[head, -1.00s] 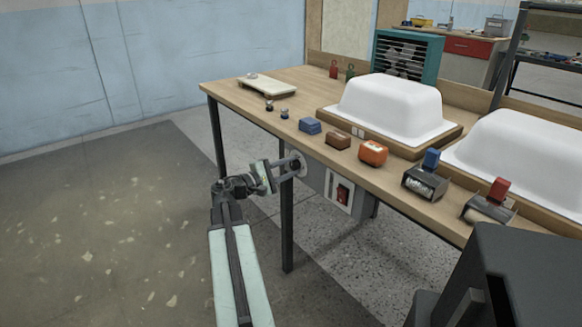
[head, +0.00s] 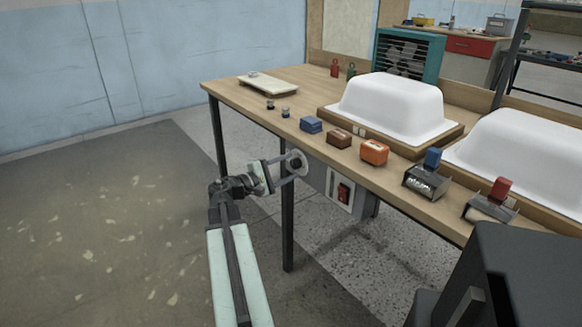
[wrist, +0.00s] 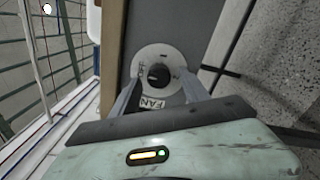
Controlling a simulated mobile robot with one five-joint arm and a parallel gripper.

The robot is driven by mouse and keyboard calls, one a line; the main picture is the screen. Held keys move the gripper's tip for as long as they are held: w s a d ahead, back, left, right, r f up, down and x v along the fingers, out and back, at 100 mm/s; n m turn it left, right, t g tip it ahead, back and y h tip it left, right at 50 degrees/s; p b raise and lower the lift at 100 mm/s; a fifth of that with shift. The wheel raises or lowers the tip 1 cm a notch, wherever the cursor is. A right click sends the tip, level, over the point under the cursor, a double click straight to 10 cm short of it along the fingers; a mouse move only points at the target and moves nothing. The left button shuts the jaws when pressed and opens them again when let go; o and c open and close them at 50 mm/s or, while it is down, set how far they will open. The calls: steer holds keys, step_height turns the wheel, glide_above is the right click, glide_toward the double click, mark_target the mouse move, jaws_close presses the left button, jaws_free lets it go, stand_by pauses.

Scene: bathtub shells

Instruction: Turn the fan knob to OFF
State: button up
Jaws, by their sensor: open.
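The fan knob (wrist: 158,74) is a small black knob on a round pale dial (wrist: 162,55), on a grey box front. A FAN label (wrist: 152,104) below it appears upside down. Small lettering at the dial's left side looks like OFF. The direction the knob points is too small to tell. In the head view the dial (head: 296,160) shows at the table's front edge. My gripper (wrist: 159,80) is open, its two fingers on either side of the knob with gaps visible. It also shows in the head view (head: 290,167), in front of the dial.
A red switch (head: 344,192) on a panel sits right of the dial under the table. Floor on the left is clear.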

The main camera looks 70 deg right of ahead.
steer(key=v, duration=0.7)
steer(key=shift+s+d, duration=0.1)
